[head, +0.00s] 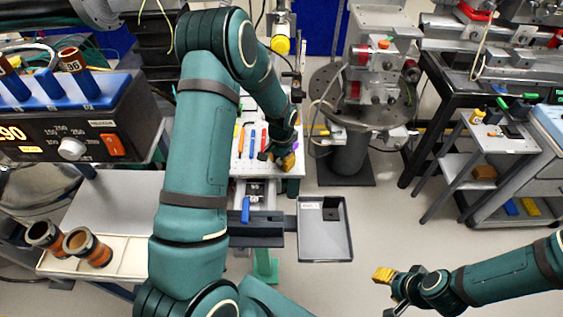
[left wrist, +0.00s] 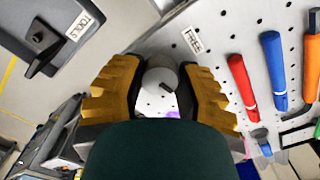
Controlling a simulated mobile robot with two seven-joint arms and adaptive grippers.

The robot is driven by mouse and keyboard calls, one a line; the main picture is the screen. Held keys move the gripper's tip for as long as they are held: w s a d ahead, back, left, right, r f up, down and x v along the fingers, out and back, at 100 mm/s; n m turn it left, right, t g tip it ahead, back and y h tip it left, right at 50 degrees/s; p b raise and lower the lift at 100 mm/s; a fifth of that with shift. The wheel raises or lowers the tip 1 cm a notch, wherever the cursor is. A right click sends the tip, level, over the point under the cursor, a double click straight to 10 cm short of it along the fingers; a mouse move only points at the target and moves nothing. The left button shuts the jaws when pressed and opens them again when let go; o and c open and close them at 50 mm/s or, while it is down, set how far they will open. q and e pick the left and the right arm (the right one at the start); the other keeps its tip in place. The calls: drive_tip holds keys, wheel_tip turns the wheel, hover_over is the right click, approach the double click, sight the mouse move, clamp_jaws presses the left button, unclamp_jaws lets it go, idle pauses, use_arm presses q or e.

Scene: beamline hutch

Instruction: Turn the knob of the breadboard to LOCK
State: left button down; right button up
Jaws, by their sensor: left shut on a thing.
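The breadboard (head: 290,122) is a pale perforated plate right of my left forearm; in the left wrist view (left wrist: 217,25) it carries a label (left wrist: 193,40) that seems to read FREE. The knob (left wrist: 160,70) is a grey cylinder with a short dark mark on its face. My left gripper (left wrist: 158,88), yellow-padded, is shut on the knob from both sides. In the head view this gripper (head: 281,160) is at the board's near right corner and hides the knob. No LOCK label is readable. My right gripper (head: 386,288) is low at right, away from the board; its opening is unclear.
Red (left wrist: 242,82), blue (left wrist: 273,70) and orange (left wrist: 312,65) handled tools lie on the board. A grey tray (head: 325,250) labelled TOOLS is near the board's front. The floor between tray and right cart is clear.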

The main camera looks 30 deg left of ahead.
sight(281, 161)
use_arm(q)
drive_tip(key=shift+s+f+m, duration=0.1)
drive_tip(key=shift+m, duration=0.5)
drive_tip(key=shift+a, duration=0.1)
drive_tip(key=c, duration=0.6)
unclamp_jaws()
drive_tip(key=shift+r, duration=0.6)
wheel_tip(281, 161, up, 11)
drive_tip(key=shift+f, duration=0.1)
